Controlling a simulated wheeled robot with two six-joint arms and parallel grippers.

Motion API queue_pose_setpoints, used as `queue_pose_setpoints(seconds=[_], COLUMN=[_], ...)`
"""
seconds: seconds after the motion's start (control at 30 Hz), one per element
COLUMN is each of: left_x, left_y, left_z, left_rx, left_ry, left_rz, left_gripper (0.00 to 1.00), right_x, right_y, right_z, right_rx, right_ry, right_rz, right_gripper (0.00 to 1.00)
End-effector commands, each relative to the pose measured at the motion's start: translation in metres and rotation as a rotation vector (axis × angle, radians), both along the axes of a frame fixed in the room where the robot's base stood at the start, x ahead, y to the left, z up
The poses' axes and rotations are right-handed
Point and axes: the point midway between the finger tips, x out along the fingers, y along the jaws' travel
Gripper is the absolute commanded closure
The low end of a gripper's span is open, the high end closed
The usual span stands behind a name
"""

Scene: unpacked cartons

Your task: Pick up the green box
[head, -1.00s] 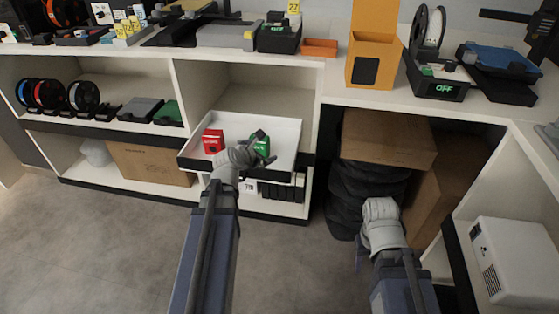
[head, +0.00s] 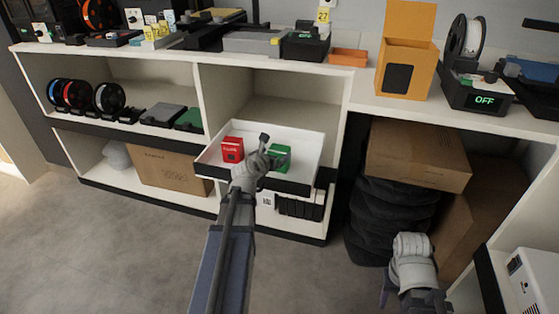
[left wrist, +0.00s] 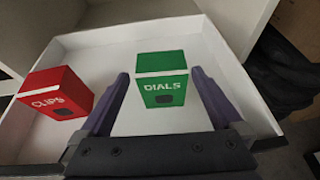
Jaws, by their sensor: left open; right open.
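The green box (head: 279,157), labelled "DIALS", stands in the white pulled-out drawer (head: 312,150), to the right of a red box. It also shows in the left wrist view (left wrist: 162,80), where it sits between the spread fingers. My left gripper (head: 268,149) is open at the left side of the green box in the head view, partly in front of it. In the left wrist view the left gripper (left wrist: 165,97) has a finger on each side of the box, with gaps visible. My right gripper (head: 385,290) is low at the bottom right, away from the drawer.
Drawer walls (left wrist: 232,62) surround both. Cartons (head: 418,153) and dark tyre-like rolls (head: 385,215) fill the space right of the drawer.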

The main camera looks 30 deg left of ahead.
Motion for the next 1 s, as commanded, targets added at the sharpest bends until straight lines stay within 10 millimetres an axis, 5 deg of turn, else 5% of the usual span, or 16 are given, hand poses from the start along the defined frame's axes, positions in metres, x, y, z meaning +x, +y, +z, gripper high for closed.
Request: queue_pose_setpoints(seconds=[0.33,0.6,1.0], left_x=[0.043,0.045,0.045], left_y=[0.006,0.006,0.006], left_z=[-0.019,-0.019,-0.019], left_rx=[0.002,0.000,0.001], left_ry=[0.001,0.001,0.001], left_rz=[-0.001,0.001,0.001], left_gripper=[0.00,0.00,0.45], right_x=[0.000,0.000,0.000], right_y=[0.000,0.000,0.000], right_z=[-0.019,-0.019,-0.019], right_rx=[0.001,0.001,0.001], right_ry=[0.000,0.000,0.000], right_rz=[-0.001,-0.002,-0.002], right_gripper=[0.50,0.50,0.50])
